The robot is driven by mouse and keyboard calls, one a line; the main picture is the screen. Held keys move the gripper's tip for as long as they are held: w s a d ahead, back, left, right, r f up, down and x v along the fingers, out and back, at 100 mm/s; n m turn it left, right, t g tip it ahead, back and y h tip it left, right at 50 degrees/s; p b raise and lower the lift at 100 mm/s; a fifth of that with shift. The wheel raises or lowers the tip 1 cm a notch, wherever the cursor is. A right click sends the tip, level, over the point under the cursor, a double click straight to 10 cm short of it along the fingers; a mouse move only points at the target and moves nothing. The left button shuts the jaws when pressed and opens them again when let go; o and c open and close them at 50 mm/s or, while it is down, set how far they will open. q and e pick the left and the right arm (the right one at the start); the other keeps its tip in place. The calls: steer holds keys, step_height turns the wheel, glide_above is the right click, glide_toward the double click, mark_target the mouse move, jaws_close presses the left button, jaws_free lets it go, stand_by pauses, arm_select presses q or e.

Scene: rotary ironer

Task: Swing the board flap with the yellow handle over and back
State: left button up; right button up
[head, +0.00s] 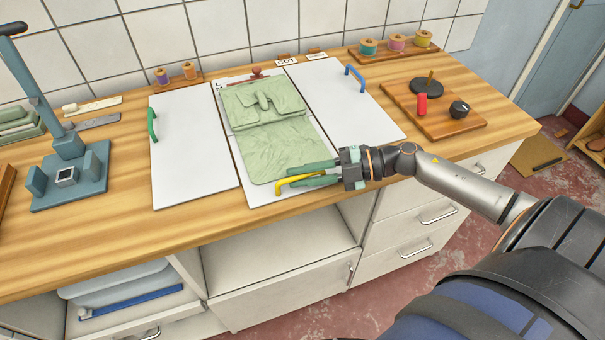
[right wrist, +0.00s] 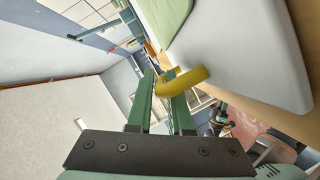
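The folding board has white panels. Its front middle flap (head: 247,190) lies flat, with the yellow handle (head: 299,178) at its front edge. A folded pale green garment (head: 280,150) lies over the middle panels and partly covers this flap. My right gripper (head: 285,178) reaches in from the right at the front edge, its green fingers apart with the handle between them. In the right wrist view the yellow handle (right wrist: 187,80) crosses at the fingertips (right wrist: 158,75); firm contact is not clear. My left gripper is not in view.
The left panel (head: 190,160) has a green handle (head: 152,125); the right panel (head: 345,110) has a blue handle (head: 356,78). A teal stand (head: 70,165) is at the left. A wooden control board (head: 445,120) is at the right, and thread spools stand behind.

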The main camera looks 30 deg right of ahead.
jaws_close()
steer(key=shift+d+r, duration=0.1)
stand_by(1.2)
